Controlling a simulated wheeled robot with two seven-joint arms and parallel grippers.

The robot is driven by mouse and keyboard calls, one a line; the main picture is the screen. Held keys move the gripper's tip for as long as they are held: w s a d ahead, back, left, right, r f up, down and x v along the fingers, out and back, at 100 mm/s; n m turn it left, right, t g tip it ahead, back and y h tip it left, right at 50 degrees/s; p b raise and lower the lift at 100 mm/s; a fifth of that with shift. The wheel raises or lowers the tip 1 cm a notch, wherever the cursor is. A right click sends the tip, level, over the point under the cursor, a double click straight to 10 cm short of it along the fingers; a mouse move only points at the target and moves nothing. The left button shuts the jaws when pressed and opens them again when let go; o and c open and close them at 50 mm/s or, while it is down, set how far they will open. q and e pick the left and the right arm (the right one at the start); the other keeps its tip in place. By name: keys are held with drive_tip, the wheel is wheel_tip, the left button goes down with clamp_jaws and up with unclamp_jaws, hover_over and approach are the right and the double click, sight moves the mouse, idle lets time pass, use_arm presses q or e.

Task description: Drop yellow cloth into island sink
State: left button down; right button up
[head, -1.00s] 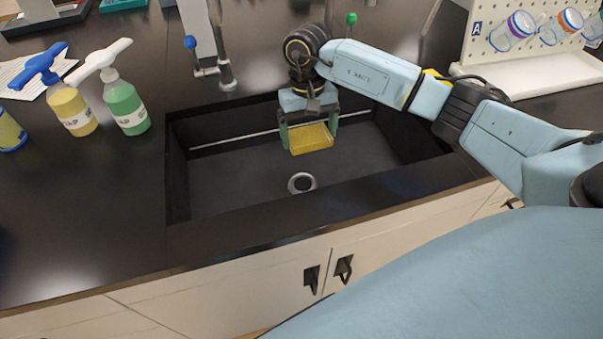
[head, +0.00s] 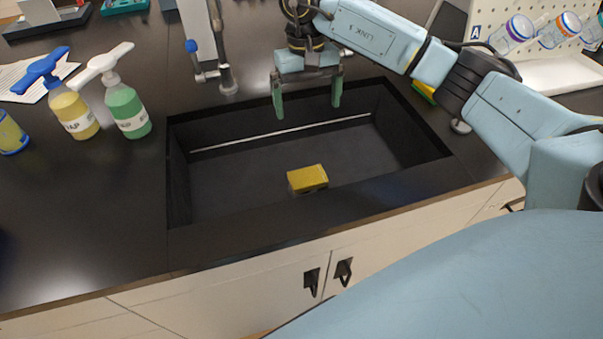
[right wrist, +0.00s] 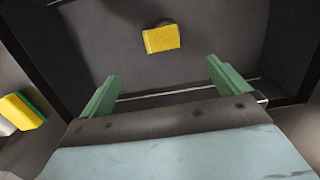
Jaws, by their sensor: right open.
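The yellow cloth (head: 307,178) is a small folded block inside the black island sink (head: 230,185). It lies over the drain, which it mostly hides in the head view. It also shows in the right wrist view (right wrist: 161,39), apart from the fingers. My right gripper (head: 308,108) is open and empty above the back edge of the sink, with its green fingers spread. The fingers also show in the right wrist view (right wrist: 165,86). My left gripper is not in view.
A tap (head: 222,75) stands behind the sink. Two pump bottles, yellow (head: 74,112) and green (head: 127,108), stand left of it. A yellow-and-green sponge (head: 424,91) lies on the counter at the right, partly behind my right arm. A pegboard rack (head: 530,35) stands at the back right.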

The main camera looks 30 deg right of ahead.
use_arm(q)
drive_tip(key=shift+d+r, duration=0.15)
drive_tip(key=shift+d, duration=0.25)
use_arm(e)
drive_tip(key=r, duration=0.4)
drive_tip(key=shift+w+r, duration=0.2)
drive_tip(key=shift+w, duration=0.05)
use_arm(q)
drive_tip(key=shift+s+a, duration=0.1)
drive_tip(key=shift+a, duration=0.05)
